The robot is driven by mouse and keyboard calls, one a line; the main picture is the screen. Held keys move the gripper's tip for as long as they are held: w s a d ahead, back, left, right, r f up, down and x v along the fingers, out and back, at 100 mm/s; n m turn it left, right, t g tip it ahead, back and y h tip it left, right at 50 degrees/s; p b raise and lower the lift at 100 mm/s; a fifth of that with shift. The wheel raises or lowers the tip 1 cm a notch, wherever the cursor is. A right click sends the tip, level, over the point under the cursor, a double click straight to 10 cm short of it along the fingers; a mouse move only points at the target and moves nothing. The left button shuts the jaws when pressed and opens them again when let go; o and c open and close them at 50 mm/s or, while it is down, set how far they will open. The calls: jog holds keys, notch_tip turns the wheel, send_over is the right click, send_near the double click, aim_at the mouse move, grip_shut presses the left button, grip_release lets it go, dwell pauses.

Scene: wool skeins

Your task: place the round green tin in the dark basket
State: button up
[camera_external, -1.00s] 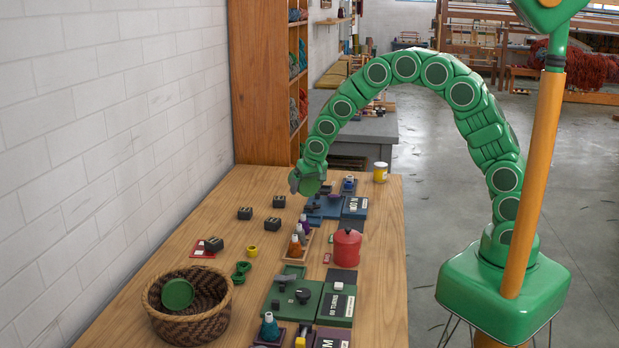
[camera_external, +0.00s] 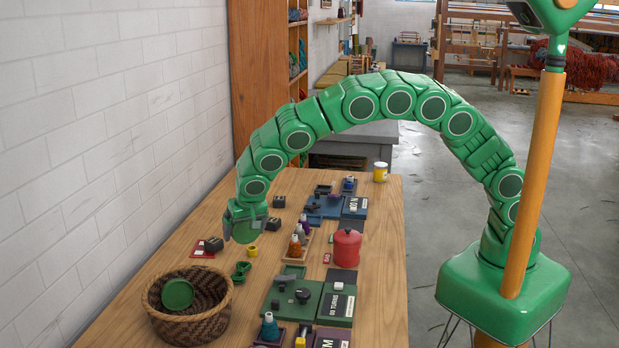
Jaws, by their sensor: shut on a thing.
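My gripper (camera_external: 244,216) is shut on a round green tin (camera_external: 245,233), whose colour is close to that of my arm. It holds the tin above the left part of the table, behind and to the right of the dark basket. The fingers are small here and partly merge with the tin. The dark woven basket (camera_external: 216,326) stands at the front left of the table. Another round green thing (camera_external: 178,294) lies inside the basket, on its left side.
Small green pieces (camera_external: 240,271) and a yellow cup (camera_external: 252,251) lie between gripper and basket. Black blocks (camera_external: 214,244) sit nearby, one on a red card. A red canister (camera_external: 346,247) and green panel (camera_external: 282,298) stand to the right. A white wall borders the left.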

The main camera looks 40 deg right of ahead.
jog(key=s+a, duration=0.9)
jog(key=s, duration=0.5)
jog(key=shift+a, duration=0.35)
jog(key=shift+w+a+f, duration=1)
jog(key=shift+a+f, duration=0.5)
jog(key=shift+a, duration=0.5)
jog(key=shift+w+a+f, duration=1.05)
jog(key=shift+a+f, duration=0.4)
jog(key=shift+a, duration=0.5)
jog(key=shift+w+a+f, duration=1)
jog(key=shift+a+f, duration=0.5)
jog(key=shift+a, duration=0.5)
jog(key=shift+w+a+f, duration=0.1)
jog(key=shift+a+f, duration=0.1)
jog(key=shift+f, duration=0.05)
jog(key=shift+f, duration=0.2)
jog(key=shift+w+f, duration=0.1)
jog(key=shift+f, duration=1.25)
jog(key=shift+f, duration=0.2)
